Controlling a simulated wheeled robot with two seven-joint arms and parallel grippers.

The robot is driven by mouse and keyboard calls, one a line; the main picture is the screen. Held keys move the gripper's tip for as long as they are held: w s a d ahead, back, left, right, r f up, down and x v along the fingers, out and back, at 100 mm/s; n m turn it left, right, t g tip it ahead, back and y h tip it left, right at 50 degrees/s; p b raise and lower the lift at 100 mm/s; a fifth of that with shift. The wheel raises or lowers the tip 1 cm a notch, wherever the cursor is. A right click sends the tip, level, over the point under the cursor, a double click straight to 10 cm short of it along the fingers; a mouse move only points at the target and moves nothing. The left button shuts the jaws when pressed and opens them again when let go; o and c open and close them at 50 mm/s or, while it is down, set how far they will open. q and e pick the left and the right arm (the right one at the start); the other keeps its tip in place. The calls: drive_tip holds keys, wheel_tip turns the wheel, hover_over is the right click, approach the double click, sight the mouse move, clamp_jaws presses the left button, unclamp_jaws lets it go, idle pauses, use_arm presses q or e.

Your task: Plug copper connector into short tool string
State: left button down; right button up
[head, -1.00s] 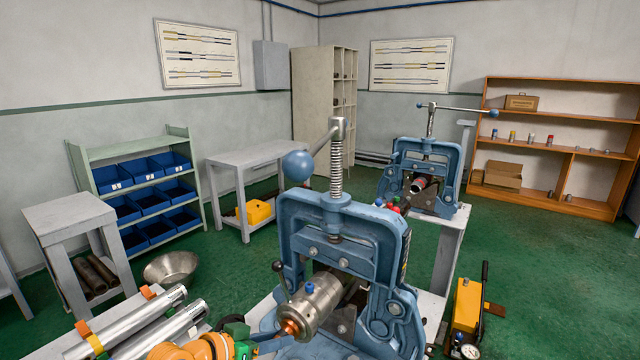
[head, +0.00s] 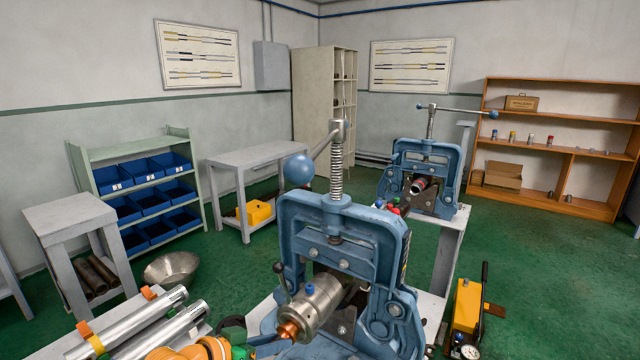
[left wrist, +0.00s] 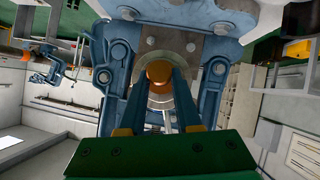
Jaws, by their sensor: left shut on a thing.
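The short tool string (head: 318,300) is a steel cylinder with a small blue knob, clamped in the near blue vise (head: 345,215). The copper connector (head: 288,330) is at its near end face, in line with it; how deep it sits inside cannot be told. My left gripper (head: 274,342) reaches in from the lower left and is shut on the connector. In the left wrist view, its two blue fingers (left wrist: 160,88) close on the round copper connector (left wrist: 160,70), in front of the grey ring of the tool string (left wrist: 146,92). My right gripper is not in view.
A second vise (head: 425,165) stands behind on its own bench. Steel tubes (head: 150,325) lie on a rack at the lower left. A yellow pump with a gauge (head: 466,310) stands on the floor at right. Green floor is open beyond it.

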use_arm(q)
drive_tip(key=shift+w+d+b, duration=0.35)
drive_tip(key=shift+w+b, duration=0.2)
drive_tip(key=shift+b, duration=0.05)
idle(0.9)
drive_tip(key=shift+w+r, duration=0.15)
drive_tip(key=shift+r, duration=0.2)
idle(0.5)
drive_tip(key=c, duration=0.5)
unclamp_jaws()
drive_tip(key=shift+d, duration=0.2)
drive_tip(key=shift+f, duration=0.15)
